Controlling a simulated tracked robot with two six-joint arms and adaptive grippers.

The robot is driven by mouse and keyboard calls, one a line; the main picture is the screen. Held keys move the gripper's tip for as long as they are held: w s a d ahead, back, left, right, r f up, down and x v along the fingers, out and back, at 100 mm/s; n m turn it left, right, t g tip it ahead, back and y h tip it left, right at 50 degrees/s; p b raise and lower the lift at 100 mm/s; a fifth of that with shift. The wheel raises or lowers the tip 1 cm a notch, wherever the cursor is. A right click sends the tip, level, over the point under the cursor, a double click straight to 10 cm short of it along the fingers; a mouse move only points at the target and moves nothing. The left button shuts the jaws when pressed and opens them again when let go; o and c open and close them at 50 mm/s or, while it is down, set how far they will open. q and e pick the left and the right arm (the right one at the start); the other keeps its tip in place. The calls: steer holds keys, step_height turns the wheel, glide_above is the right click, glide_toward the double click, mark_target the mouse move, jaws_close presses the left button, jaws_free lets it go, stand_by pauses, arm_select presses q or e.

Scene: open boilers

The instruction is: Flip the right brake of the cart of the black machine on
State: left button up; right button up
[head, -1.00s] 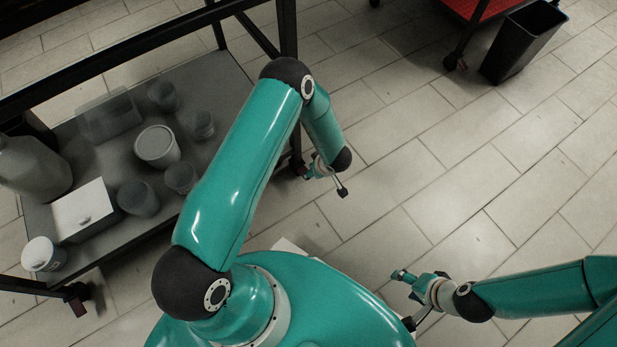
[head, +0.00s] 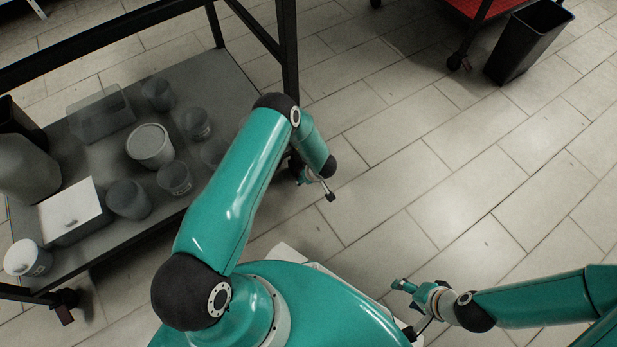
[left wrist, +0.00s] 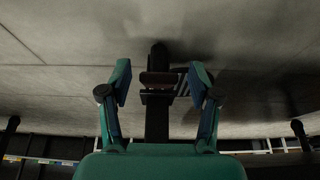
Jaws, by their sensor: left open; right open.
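The cart (head: 290,55) has a black frame and a grey lower shelf, at the left of the head view. In the left wrist view, a dark caster wheel (left wrist: 159,54) with a brownish-red brake pedal (left wrist: 158,79) shows below a black post (left wrist: 157,122). My left gripper (left wrist: 160,85) is open, its fingers on either side of the pedal, with no clear contact. In the head view my left gripper (head: 304,176) is by the cart's right post, mostly hidden by its wrist; that caster is hidden there. My right gripper (head: 398,286) is open and empty over the floor.
Several cups and tubs, a white-topped box (head: 72,212) and a large jug (head: 25,168) stand on the shelf. Another caster (head: 65,305) is at the lower left. A black bin (head: 528,42) and a red-shelved cart (head: 487,8) stand upper right. The tiled floor (head: 430,150) between is clear.

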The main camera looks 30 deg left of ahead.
arm_select(q)
steer(key=c, duration=1)
steer(key=shift+d, duration=0.25)
steer(key=shift+c, duration=0.8)
steer(key=shift+s+a+f, duration=0.1)
steer(key=shift+a, duration=0.05)
